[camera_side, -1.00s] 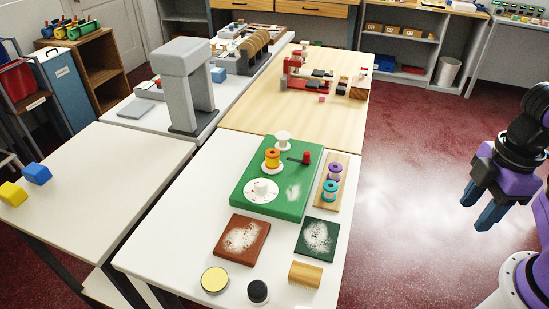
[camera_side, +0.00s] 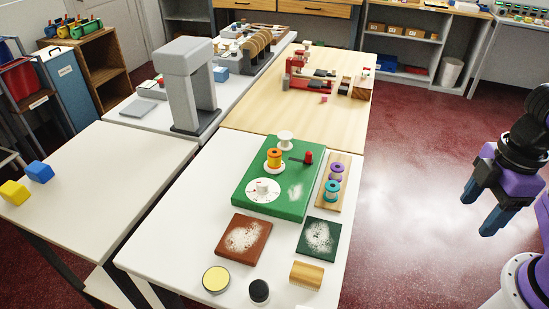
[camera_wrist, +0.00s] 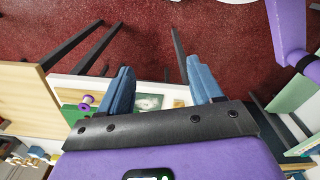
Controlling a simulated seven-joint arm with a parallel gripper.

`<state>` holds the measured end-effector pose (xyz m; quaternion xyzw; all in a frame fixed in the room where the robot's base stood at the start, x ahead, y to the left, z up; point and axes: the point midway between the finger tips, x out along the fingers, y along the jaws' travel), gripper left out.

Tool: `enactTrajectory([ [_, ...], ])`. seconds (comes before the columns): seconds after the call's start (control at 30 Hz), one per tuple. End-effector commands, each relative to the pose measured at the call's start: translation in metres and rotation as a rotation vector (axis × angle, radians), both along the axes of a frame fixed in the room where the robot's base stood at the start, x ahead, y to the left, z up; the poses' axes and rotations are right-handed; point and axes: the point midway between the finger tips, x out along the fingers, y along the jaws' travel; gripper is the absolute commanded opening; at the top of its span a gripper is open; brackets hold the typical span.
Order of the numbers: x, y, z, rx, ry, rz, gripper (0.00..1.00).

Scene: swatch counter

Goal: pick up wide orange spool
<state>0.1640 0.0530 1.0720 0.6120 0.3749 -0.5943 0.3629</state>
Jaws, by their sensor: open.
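The wide orange spool (camera_side: 274,158) stands upright on the green board (camera_side: 245,202) on the white table, in the side view. A white spool (camera_side: 285,140) stands behind it and a white dial (camera_side: 263,190) lies in front of it. My gripper (camera_side: 477,212) is off to the right of the table, over the floor, far from the spool. Its blue fingers are apart with nothing between them. The fingers also show in the wrist view (camera_wrist: 163,84). I cannot make out the orange spool in the wrist view.
A red-knobbed lever (camera_side: 307,158) stands right of the orange spool. A wooden rack with a purple spool (camera_side: 336,172) and a teal spool (camera_side: 332,190) is at the board's right. Two powdered tiles (camera_side: 243,239) lie in front. Floor is clear between table and gripper.

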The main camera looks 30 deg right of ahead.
Motion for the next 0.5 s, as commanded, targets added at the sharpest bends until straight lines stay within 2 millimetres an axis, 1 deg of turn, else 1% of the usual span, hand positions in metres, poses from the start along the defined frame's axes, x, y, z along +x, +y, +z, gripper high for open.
enactTrajectory([
  [0.27,0.0,0.0,0.0,0.0,0.0,0.0,0.72],
  [0.33,0.001,0.003,-0.001,0.008,0.0,-0.004,0.72],
  [0.43,0.006,0.017,-0.006,0.049,0.003,-0.025,0.72],
  [0.5,0.013,0.034,-0.013,0.102,0.002,-0.056,0.72],
])
